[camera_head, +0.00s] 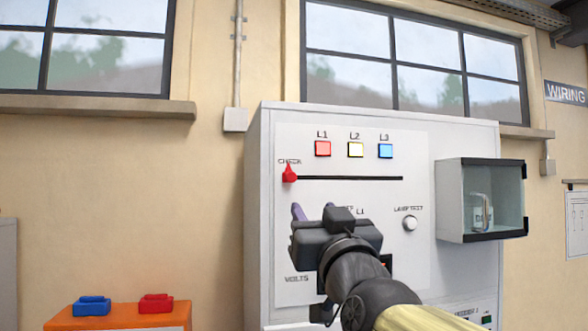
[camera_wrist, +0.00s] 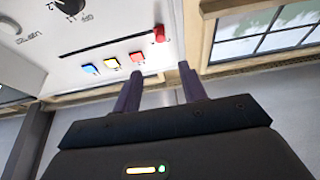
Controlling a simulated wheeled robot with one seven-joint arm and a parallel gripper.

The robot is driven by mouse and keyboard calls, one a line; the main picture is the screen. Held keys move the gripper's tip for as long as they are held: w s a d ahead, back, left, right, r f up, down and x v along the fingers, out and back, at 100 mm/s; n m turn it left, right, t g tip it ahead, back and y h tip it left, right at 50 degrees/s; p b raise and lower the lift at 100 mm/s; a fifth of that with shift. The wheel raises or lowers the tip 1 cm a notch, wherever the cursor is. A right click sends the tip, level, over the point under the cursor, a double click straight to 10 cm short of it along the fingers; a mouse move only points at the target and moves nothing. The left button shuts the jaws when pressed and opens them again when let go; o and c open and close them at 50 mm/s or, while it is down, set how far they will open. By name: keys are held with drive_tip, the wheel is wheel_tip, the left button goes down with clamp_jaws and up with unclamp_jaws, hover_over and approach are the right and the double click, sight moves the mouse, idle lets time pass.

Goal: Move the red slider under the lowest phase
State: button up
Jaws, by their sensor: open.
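The red slider (camera_head: 289,174) sits at the left end of a horizontal black slot (camera_head: 350,178), by a label that seems to read CHECK. Above the slot are the red L1 square (camera_head: 322,149), pale yellow L2 square (camera_head: 355,150) and blue L3 square (camera_head: 385,151). My gripper (camera_head: 313,211) is open and empty, below the slider and slightly right of it. In the wrist view the slider (camera_wrist: 159,33) shows beyond my open fingertips (camera_wrist: 161,72), apart from them. My gripper hides the panel around the VOLTS label, so no reading shows.
A white lamp-test button (camera_head: 410,223) is on the panel. A clear-fronted box (camera_head: 482,200) juts out on the right. A dark selector knob (camera_wrist: 68,5) shows in the wrist view. Blue (camera_head: 92,306) and red (camera_head: 156,303) blocks sit on an orange stand, lower left.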

sight(292, 177)
drive_tip(key=p+x, duration=0.7)
drive_tip(key=x, duration=0.7)
drive_tip(key=shift+s+r+p, duration=0.1)
drive_tip(key=shift+p, duration=0.3)
drive_tip(key=shift+w+a+p, duration=0.15)
drive_tip(key=shift+w+p, duration=0.15)
drive_tip(key=shift+w, duration=0.3)
clamp_jaws()
